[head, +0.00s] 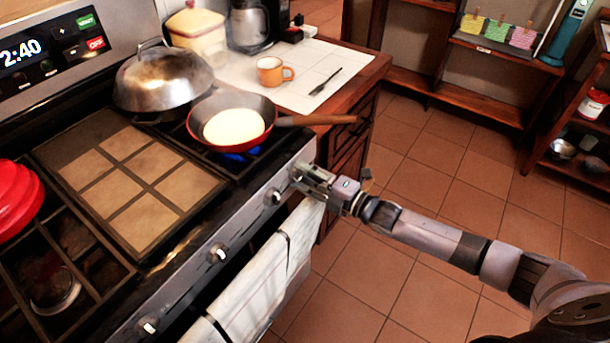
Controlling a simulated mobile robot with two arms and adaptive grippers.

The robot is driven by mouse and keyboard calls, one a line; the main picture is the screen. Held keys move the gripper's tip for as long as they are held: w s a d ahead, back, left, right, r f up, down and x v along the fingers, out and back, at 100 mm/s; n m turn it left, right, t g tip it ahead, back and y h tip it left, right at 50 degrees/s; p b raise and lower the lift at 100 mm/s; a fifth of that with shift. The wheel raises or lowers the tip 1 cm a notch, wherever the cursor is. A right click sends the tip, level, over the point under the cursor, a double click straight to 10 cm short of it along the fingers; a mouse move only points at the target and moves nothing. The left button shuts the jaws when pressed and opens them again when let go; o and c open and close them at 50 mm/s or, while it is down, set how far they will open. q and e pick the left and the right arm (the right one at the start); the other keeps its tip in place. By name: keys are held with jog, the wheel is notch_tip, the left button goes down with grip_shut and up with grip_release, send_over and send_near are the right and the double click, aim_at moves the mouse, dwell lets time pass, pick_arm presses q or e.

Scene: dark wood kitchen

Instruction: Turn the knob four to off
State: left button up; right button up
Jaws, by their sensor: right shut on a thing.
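The stove's front panel carries a row of knobs: a near knob (148,326), a middle knob (217,253) and another knob (273,196) further back. My right gripper (303,176) is at the far right end of this panel, shut on the knob there. Its fingers hide most of that knob, so its angle cannot be read. A blue flame (241,154) burns under the red frying pan (262,103), which holds a pale round food (234,127). My left gripper is out of view.
A metal dome lid (163,80) sits behind the pan. The pan's wooden handle (316,120) reaches over the counter (335,60), above my right gripper. A towel (265,275) hangs on the oven front. A red pot (14,198) is at left. Floor (400,260) at right is clear.

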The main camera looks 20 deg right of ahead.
jog(key=m, duration=0.4)
jog(key=shift+f, duration=0.1)
jog(key=m, duration=0.4)
jog(key=shift+p, duration=0.3)
jog(key=shift+s+f+m, duration=0.1)
jog(key=shift+m, duration=4.5)
jog(key=o, duration=0.8)
jog(key=shift+c, duration=0.2)
jog(key=shift+o, duration=0.6)
jog(key=shift+p, duration=0.3)
